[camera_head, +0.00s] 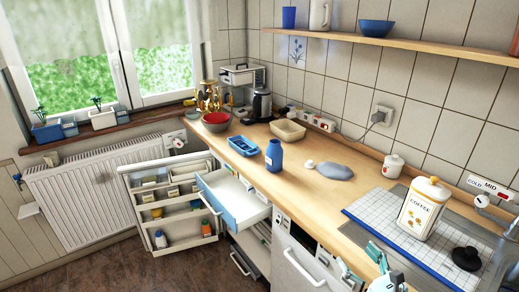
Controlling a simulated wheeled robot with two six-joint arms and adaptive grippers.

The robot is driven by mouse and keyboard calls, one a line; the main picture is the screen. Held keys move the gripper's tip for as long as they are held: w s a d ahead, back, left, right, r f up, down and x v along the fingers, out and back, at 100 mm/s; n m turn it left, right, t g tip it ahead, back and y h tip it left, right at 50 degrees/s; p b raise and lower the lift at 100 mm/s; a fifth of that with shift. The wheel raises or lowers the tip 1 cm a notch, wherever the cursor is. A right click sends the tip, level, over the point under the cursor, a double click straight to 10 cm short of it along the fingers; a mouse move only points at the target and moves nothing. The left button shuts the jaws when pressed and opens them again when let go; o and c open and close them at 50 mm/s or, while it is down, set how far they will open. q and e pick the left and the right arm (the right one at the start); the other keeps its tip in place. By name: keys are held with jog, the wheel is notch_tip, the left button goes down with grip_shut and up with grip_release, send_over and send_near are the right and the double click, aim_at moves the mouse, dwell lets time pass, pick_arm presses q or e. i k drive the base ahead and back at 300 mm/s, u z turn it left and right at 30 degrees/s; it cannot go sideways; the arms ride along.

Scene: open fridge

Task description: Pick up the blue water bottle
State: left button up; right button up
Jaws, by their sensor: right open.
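The blue water bottle (274,156) stands upright on the wooden counter (300,195), close to its front edge, right of a blue tray. My right gripper (361,262) shows at the bottom, right of the middle, with teal fingertips. Its fingers are apart with nothing between them. It is in front of the counter's edge, well apart from the bottle and nearer to the camera. My left gripper is not seen.
A grey-blue cloth (335,171) lies right of the bottle. A blue tray (243,146) and beige basket (288,131) stand near it. An open drawer (232,201) and open door with shelves (172,212) jut out below. A coffee canister (423,210) stands at the right.

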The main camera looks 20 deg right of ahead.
aim_at(274, 157)
jog(key=i, duration=1.35)
jog(key=z, duration=0.05)
